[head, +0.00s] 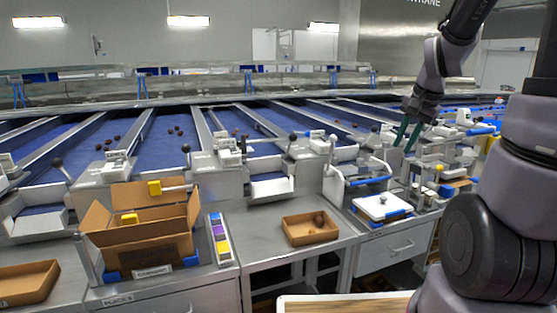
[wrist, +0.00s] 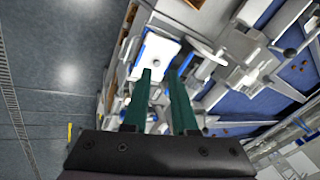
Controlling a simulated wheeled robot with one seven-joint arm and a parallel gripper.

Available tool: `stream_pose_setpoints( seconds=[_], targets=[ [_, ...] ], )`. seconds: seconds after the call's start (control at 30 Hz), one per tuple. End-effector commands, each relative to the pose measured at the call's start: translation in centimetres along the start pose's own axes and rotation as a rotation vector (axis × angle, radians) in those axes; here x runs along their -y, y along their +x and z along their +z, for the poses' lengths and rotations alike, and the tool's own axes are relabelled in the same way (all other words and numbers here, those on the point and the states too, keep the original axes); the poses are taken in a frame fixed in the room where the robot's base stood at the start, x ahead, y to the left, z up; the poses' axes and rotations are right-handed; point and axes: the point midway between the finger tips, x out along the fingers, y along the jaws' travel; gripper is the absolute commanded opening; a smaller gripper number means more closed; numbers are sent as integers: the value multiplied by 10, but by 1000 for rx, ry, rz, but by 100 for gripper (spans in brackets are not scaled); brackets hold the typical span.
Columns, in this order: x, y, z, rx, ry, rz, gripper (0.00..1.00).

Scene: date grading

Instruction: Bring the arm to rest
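My gripper (head: 406,134) hangs from my raised arm at the right of the head view, above the right-hand workstations. Its two green fingers point down and stand apart with a gap between them. In the wrist view my gripper (wrist: 161,80) is open, with nothing visible between the fingers. Beyond the fingertips there is a white tray with blue edges (wrist: 158,48), some way off and not touched. The same kind of white tray (head: 383,208) stands on a workstation in the head view.
An open cardboard box (head: 140,225) stands at left, beside a strip of coloured blocks (head: 219,239). Blue conveyor lanes (head: 165,140) with scattered dates run behind. Levers and metal fittings stand below my gripper.

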Motion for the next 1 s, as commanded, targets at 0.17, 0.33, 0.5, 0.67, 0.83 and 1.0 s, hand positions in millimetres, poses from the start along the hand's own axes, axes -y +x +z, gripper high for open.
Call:
stream_pose_setpoints(
  seconds=[0.17,0.33,0.5,0.67,0.83,1.0],
  targets=[
    [14,-71,50,-53,-179,-87,26],
    [9,-121,96,-98,-334,-157,26],
    [-1,-150,128,-131,-439,-205,26],
    [-7,-160,141,-144,-481,-222,26],
    [-8,-160,142,-144,-486,-223,26],
    [-8,-160,142,-145,-484,-223,26]
  ],
)
